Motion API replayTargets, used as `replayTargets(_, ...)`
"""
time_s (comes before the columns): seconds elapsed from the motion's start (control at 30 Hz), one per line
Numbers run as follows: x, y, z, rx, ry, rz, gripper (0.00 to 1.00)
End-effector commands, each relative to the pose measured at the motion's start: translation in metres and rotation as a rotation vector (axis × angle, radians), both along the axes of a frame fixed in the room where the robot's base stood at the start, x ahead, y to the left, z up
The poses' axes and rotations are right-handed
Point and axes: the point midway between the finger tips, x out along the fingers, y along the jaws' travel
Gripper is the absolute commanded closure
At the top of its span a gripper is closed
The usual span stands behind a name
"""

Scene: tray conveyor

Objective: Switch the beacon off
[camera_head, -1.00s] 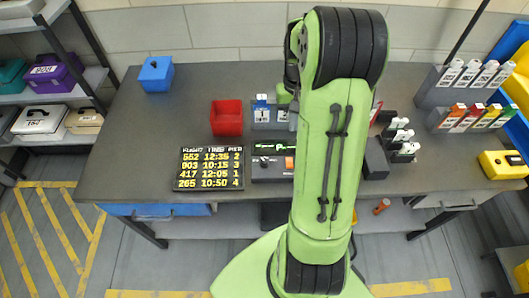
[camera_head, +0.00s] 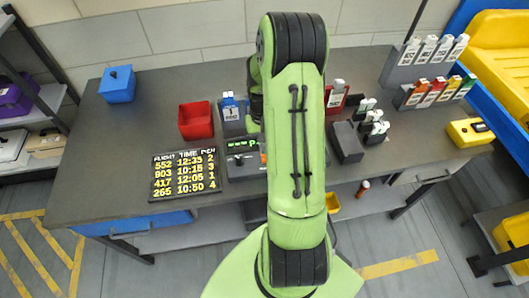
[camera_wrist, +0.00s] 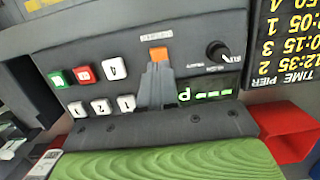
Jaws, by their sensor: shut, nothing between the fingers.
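The dark control panel (camera_head: 243,168) lies on the desk, partly hidden by my arm in the head view. In the wrist view the panel (camera_wrist: 120,45) appears upside down. It has an orange square button (camera_wrist: 158,53), a black rotary knob (camera_wrist: 218,50), a lit green display (camera_wrist: 205,94), several white buttons, a red button (camera_wrist: 84,73) and a green button (camera_wrist: 58,79). My gripper (camera_wrist: 158,72) is shut and empty, its fingertips just below the orange button in the picture; I cannot tell whether they touch. I cannot make out a beacon lamp.
A flight board (camera_head: 185,174) and a red bin (camera_head: 196,120) stand left of the panel. A blue box (camera_head: 117,85) sits at the far left. A dark block (camera_head: 347,142) and labelled holders stand to the right. Bare desk (camera_head: 120,135) shows at left.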

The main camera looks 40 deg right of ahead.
Motion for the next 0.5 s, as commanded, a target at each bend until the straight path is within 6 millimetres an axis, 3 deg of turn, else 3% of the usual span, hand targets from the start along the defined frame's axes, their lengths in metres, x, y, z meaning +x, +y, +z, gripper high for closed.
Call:
replayTargets(0.1, -0.003, 0.002, -0.019, 0.002, 0.003, -0.001, 1.00)
replayTargets(0.2, -0.004, 0.002, -0.026, 0.000, 0.000, -0.001, 1.00)
replayTargets(0.5, -0.004, 0.003, -0.027, -0.001, -0.001, -0.001, 1.00)
